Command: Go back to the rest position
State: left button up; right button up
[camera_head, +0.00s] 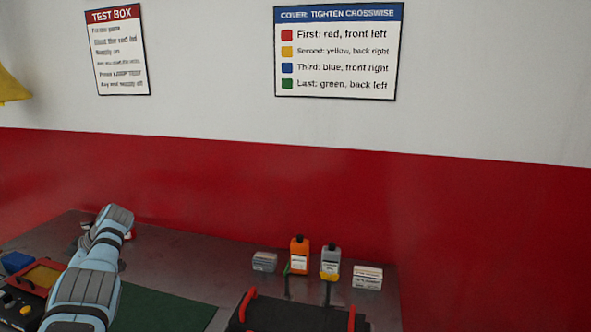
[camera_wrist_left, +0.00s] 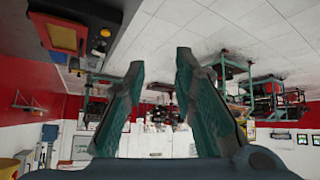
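My left arm (camera_head: 85,285) rises from the bottom left of the head view, over the left part of the bench. Its gripper cannot be made out there. In the left wrist view my left gripper (camera_wrist_left: 160,68) shows two teal-grey fingers standing apart with nothing between them. That view looks out into the room and appears upside down. My right arm and right gripper are in neither view.
The metal bench (camera_head: 215,255) holds a green mat (camera_head: 165,308), an orange bottle (camera_head: 299,256), a grey bottle (camera_head: 330,262), small boxes (camera_head: 367,277) and a black case with red handles (camera_head: 300,314). A control box (camera_head: 18,305) stands left. The red wall (camera_head: 300,195) is behind.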

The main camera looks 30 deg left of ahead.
pick_arm(q)
jog(key=s+a+f+m+t+y, duration=0.1)
jog(key=a+f+m+t+y, duration=0.15)
jog(key=f+m, duration=0.55)
jog(key=s+a+f+m+t+y, duration=0.2)
jog(key=a+f+m, duration=0.2)
jog(key=f+m, duration=0.4)
jog(key=s+d+f+m+t+h, duration=0.2)
jog(key=s+d+f+m+t, duration=0.2)
jog(key=s+f+m, duration=0.8)
jog(key=s+d+f+m+g+h, duration=0.1)
jog(key=d+f+h, duration=0.1)
jog(key=d+f, duration=0.75)
jog(key=s+d+f+h, duration=0.1)
jog(key=d+f+h, duration=0.1)
jog(key=d+f, duration=0.75)
jog(key=s+d+f+n+h, duration=0.1)
jog(key=d+f+h, duration=0.1)
jog(key=d, duration=1.4)
jog(key=s+d+f+h, duration=0.2)
jog(key=d+f, duration=0.1)
jog(key=d, duration=1.3)
jog(key=shift+f+n, duration=0.2)
jog(key=shift+n, duration=0.2)
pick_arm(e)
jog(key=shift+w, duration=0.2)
